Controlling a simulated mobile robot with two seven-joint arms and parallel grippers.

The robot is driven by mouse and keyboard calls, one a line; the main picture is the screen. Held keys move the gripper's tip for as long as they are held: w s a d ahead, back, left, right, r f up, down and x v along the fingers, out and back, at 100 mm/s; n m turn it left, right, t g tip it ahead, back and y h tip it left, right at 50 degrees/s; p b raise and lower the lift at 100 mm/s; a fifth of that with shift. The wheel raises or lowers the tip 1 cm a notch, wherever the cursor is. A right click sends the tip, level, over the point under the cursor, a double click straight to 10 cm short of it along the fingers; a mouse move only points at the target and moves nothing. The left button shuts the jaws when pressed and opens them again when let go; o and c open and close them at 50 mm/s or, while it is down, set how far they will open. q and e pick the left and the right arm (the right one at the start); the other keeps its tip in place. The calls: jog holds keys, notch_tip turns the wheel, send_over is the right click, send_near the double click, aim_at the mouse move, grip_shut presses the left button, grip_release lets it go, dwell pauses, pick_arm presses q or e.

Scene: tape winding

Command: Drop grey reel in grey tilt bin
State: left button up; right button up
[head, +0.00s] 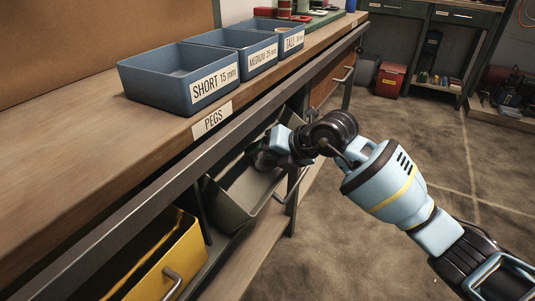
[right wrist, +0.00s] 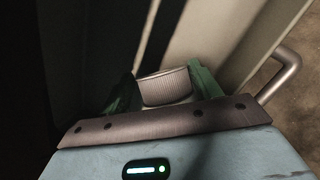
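The grey tilt bin (head: 240,205) is tipped open under the workbench in the head view, with a metal handle on its front. My right gripper (head: 268,157) reaches into the upper opening of this bin. In the right wrist view the grey reel (right wrist: 165,87), with a ribbed side, sits between the two green fingers of my right gripper (right wrist: 164,90), and both fingers appear to touch it. The bin's wall and handle (right wrist: 285,72) show at the right there. Most of the reel is hidden in the head view. My left gripper is in neither view.
A yellow tilt bin (head: 165,265) stands in front of the grey one. The bench edge runs above the bins. Blue peg trays (head: 150,85) sit on the bench top. A red box (head: 390,79) stands on the floor behind. The floor at the right is open.

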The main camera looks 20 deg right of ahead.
jog(key=shift+o, duration=0.7)
jog(key=shift+f, duration=0.15)
jog(key=shift+d, duration=0.1)
jog(key=shift+r, duration=0.2)
jog(key=p+v, duration=0.4)
jog(key=v, duration=0.8)
jog(key=shift+r, duration=0.4)
